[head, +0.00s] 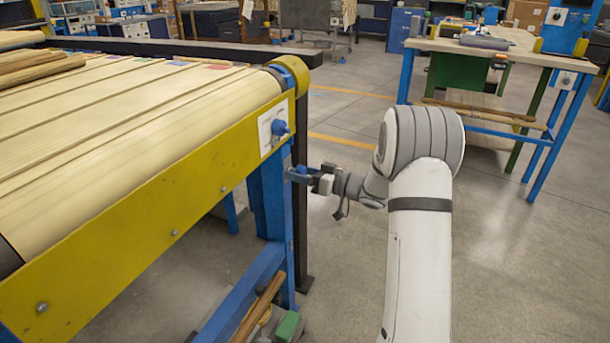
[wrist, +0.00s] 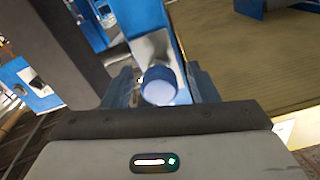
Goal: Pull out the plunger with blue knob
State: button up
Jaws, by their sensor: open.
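I cannot tell whether either finger touches the knob. The plunger's shaft is hidden.
The conveyor (head: 150,190) with a slatted wooden belt fills the left side. A blue leg (head: 277,215) and a dark post (head: 301,200) stand close to my gripper. A workbench (head: 490,50) stands at the back right. The floor between is mostly free.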

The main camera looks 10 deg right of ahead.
grip_shut()
dwell(0.6)
